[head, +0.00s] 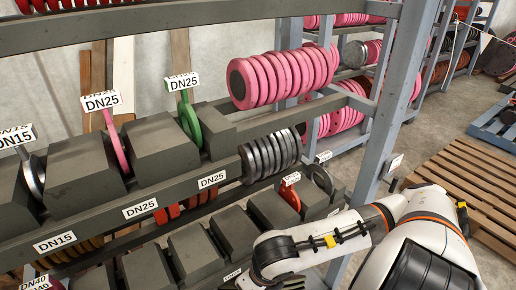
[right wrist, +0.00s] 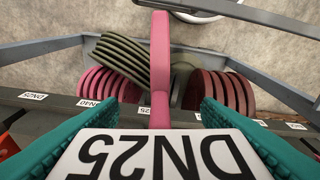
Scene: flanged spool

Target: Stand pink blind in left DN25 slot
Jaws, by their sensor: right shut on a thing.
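In the right wrist view a pink blind (right wrist: 160,70) is seen edge-on, with a white DN25 tag (right wrist: 150,155) at its near end. The teal fingers of my right gripper (right wrist: 160,142) flank the tag, and the gripper is shut on this blind. In the head view my right arm reaches to the lower edge, and its gripper is out of frame. A pink blind (head: 116,146) with a DN25 tag stands in the left DN25 slot, between grey blocks, apart from my visible arm. My left gripper is not in view.
A green blind (head: 189,121) stands in the right DN25 slot, and a silver one (head: 32,175) in the DN15 slot. A lower row holds a red blind (head: 290,194). Pink discs (head: 281,77) and dark discs (head: 270,156) hang nearby. A grey upright (head: 388,110) stands right.

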